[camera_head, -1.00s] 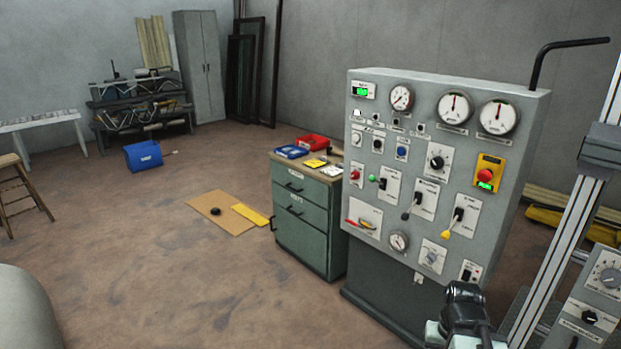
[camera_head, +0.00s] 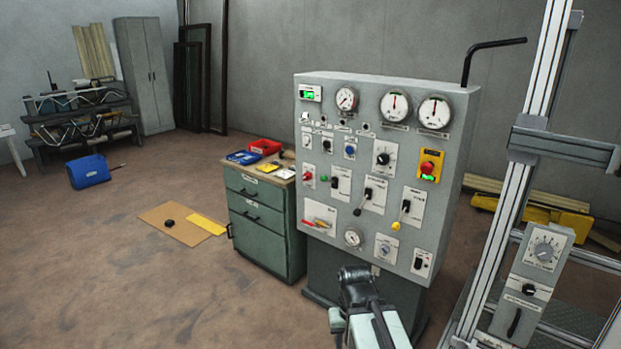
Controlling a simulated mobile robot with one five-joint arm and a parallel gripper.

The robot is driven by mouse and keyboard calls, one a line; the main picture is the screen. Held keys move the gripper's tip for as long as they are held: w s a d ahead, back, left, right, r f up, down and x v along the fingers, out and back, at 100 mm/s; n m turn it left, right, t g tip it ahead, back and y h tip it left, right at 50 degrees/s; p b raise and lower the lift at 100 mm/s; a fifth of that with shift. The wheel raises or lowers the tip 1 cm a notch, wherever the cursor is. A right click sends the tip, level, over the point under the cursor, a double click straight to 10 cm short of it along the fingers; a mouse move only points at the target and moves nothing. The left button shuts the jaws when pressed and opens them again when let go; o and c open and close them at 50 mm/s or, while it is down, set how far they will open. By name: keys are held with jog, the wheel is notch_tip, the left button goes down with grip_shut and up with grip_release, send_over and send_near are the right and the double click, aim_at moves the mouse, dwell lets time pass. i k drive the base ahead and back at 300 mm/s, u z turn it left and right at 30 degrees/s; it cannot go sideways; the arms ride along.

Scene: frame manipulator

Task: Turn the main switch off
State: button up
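A grey control panel (camera_head: 280,215) stands right of centre, its face toward me. It carries gauges, buttons, lever switches and knobs. Their labels are too small to read, so I cannot tell which one is the main switch. A black rotary knob (camera_head: 383,158) sits below the gauges. Another rotary switch (camera_head: 386,249) is low on the right, beside a small black rocker switch (camera_head: 422,262). A red button on a yellow plate (camera_head: 429,165) is at the upper right. My arm's dark end (camera_head: 356,286) is in front of the panel's lower edge; no fingers can be made out.
A green drawer cabinet (camera_head: 262,224) with small trays stands against the panel's left side. An aluminium frame (camera_head: 508,190) with a smaller control box (camera_head: 532,282) is at the right. A blue box (camera_head: 90,171) and cardboard (camera_head: 180,226) lie on the floor. Floor at left is open.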

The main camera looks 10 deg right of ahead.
aim_at(308, 176)
jog(key=z, duration=0.05)
jog(key=k, duration=1.35)
jog(key=z, duration=0.1)
jog(key=i, duration=2.8)
jog(key=u, duration=1.35)
jog(key=i, duration=1.1)
jog(key=u, duration=0.7)
jog(key=k, duration=0.85)
jog(key=u, duration=0.15)
jog(key=i, duration=0.8)
jog(key=u, duration=0.05)
